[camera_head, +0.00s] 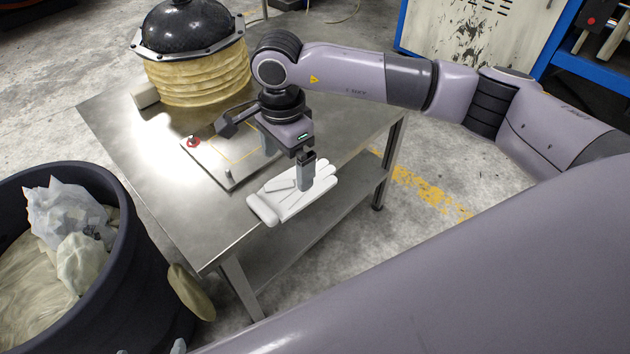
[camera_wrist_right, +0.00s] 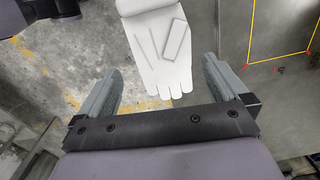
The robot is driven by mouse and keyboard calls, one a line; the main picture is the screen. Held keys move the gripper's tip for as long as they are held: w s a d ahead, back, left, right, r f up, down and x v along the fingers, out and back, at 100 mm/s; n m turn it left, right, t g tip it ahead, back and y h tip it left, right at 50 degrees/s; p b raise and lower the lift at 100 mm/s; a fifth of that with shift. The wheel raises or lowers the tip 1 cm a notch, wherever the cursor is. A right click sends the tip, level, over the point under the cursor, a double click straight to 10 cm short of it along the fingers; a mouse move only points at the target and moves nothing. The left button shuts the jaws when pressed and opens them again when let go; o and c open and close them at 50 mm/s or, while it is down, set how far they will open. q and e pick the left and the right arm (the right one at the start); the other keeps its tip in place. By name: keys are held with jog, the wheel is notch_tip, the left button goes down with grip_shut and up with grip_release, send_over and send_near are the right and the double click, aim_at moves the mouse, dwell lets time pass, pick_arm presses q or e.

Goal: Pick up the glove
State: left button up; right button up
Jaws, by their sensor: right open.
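A white glove (camera_head: 283,200) lies flat at the near edge of the metal table (camera_head: 191,215), its cuff toward the lower left and its fingers to the right. My right gripper (camera_head: 305,180) is above the glove and points down. In the right wrist view the glove (camera_wrist_right: 158,47) lies ahead with its fingers toward the gripper. There the right gripper (camera_wrist_right: 164,92) is open, with its two fingers apart on either side of the glove's finger end and nothing held. I cannot tell the exact gap between the fingers and the glove. My left gripper is not in view.
A flat plate with a red knob (camera_head: 193,141) lies on the table beside the glove. A black-topped, yellowish bellows-like thing (camera_head: 200,80) stands at the back. A dark bin (camera_head: 130,270) with crumpled bags stands at the left. A lower shelf (camera_head: 290,235) is under the table.

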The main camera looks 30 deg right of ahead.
aim_at(291, 191)
jog(key=shift+w, duration=0.1)
jog(key=shift+f+n, duration=0.25)
jog(key=shift+n, duration=0.05)
notch_tip(291, 191, down, 6)
jog(key=shift+d+f, duration=0.15)
jog(key=shift+f, duration=0.05)
jog(key=c, duration=0.8)
